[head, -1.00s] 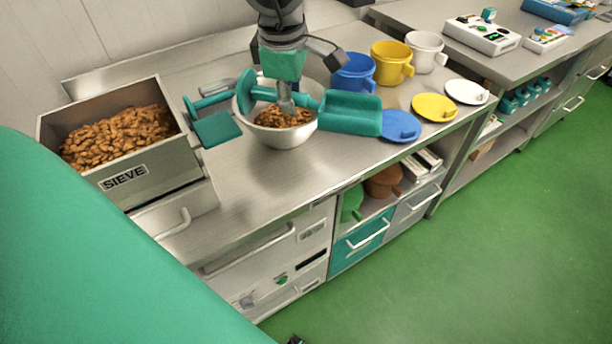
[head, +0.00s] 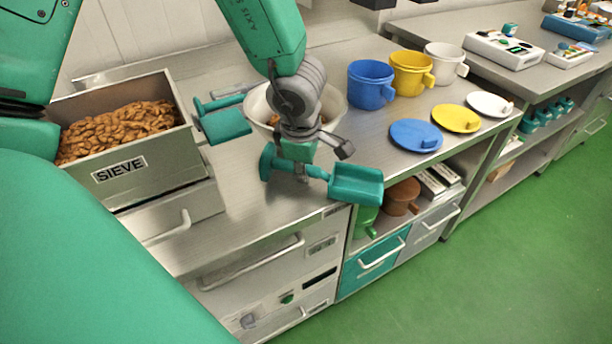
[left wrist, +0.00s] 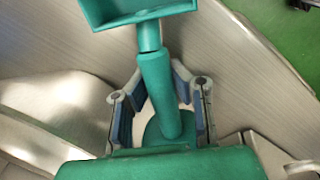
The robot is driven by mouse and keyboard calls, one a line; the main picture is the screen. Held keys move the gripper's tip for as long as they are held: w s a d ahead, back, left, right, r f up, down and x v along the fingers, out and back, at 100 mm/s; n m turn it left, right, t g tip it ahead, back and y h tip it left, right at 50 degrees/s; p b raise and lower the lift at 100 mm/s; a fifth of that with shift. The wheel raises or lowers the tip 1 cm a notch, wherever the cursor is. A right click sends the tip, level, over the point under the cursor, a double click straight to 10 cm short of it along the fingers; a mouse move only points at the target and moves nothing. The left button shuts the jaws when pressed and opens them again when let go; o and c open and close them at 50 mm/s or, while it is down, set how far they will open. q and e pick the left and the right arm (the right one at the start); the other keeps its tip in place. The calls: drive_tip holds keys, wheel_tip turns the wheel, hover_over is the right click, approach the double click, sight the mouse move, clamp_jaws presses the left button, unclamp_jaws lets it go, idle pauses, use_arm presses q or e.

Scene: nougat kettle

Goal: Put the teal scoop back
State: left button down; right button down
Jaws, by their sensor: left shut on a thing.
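My left gripper (head: 302,174) is shut on the handle of the teal scoop (head: 355,185). In the head view the scoop lies across the gripper, its pan to the right near the counter's front edge and its round handle end to the left. In the left wrist view the scoop's handle (left wrist: 157,85) runs between the two fingers (left wrist: 162,105), with the pan at the top. A teal bracket-like piece (head: 224,121) is at the right side of the sieve box (head: 155,180). My right gripper is not in view.
The white bowl (head: 258,104) stands behind my gripper, partly hidden by it. Blue (head: 370,85), yellow (head: 410,75) and white (head: 445,62) jugs stand at the right, with lids in front. The counter (head: 245,185) between the sieve box and the scoop is clear.

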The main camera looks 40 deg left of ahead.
use_arm(q)
drive_tip(key=shift+a+f, duration=0.3)
drive_tip(key=shift+f, duration=0.15)
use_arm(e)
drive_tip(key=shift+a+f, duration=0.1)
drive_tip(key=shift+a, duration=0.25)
use_arm(q)
drive_tip(key=c, duration=1.5)
unclamp_jaws()
drive_tip(key=shift+d, duration=0.15)
drive_tip(key=shift+c, duration=0.2)
drive_tip(key=shift+d, duration=0.1)
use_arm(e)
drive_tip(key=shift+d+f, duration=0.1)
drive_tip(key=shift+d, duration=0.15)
use_arm(q)
drive_tip(key=shift+r, duration=0.1)
